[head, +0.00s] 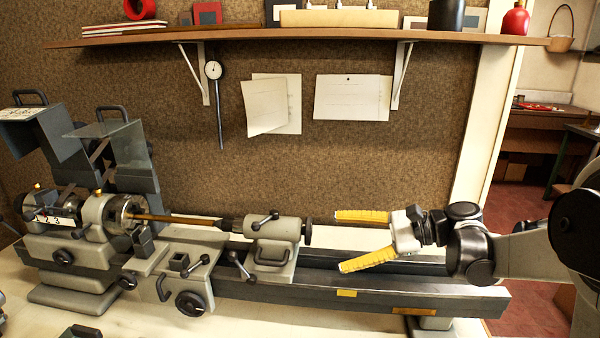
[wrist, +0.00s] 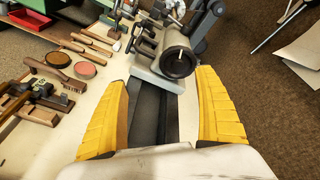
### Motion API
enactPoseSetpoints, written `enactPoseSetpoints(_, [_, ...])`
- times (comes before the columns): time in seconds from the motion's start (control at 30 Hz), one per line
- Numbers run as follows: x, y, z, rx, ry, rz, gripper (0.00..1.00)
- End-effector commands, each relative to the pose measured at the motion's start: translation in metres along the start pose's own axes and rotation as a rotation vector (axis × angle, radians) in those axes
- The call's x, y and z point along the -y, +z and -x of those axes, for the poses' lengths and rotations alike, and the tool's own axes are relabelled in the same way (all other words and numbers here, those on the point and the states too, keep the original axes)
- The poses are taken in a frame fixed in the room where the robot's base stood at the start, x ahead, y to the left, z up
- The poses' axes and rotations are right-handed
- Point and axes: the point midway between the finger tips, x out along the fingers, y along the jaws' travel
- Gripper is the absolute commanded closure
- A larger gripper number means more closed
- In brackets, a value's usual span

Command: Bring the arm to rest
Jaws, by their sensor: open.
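My gripper (head: 365,238) has two yellow ribbed fingers spread wide apart, with nothing between them. In the head view it is right of the lathe tailstock (head: 275,240), above the right part of the dark lathe bed (head: 420,292). The wrist view shows the same open gripper (wrist: 162,100), with the tailstock (wrist: 178,62) ahead of it and the bed between the fingers. A brass-coloured rod (head: 175,217) runs between the lathe chuck (head: 122,213) and the tailstock.
A wooden shelf (head: 300,37) on brackets crosses the wall above. Papers (head: 352,98) and a dial gauge (head: 214,72) hang below it.

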Motion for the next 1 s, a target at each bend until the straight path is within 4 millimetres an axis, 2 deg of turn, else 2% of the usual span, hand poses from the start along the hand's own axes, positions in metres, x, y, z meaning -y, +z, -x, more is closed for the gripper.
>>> enactPoseSetpoints(0.03, [-0.012, 0.014, -0.008, -0.071, 0.04, 0.055, 0.18])
enactPoseSetpoints(0.1, [-0.032, 0.023, -0.014, -0.183, 0.104, 0.154, 0.18])
enactPoseSetpoints(0.27, [-0.083, 0.039, -0.009, -0.417, 0.277, 0.415, 0.18])
enactPoseSetpoints(0.37, [-0.117, 0.045, 0.005, -0.545, 0.404, 0.602, 0.18])
enactPoseSetpoints(0.5, [-0.159, 0.049, 0.033, -0.698, 0.601, 0.887, 0.18])
enactPoseSetpoints(0.6, [-0.181, 0.049, 0.054, -0.78, 0.733, 1.076, 0.18])
enactPoseSetpoints(0.8, [-0.202, 0.048, 0.08, -0.864, 0.91, 1.325, 0.18])
enactPoseSetpoints(1.0, [-0.204, 0.047, 0.086, -0.881, 0.953, 1.382, 0.18])
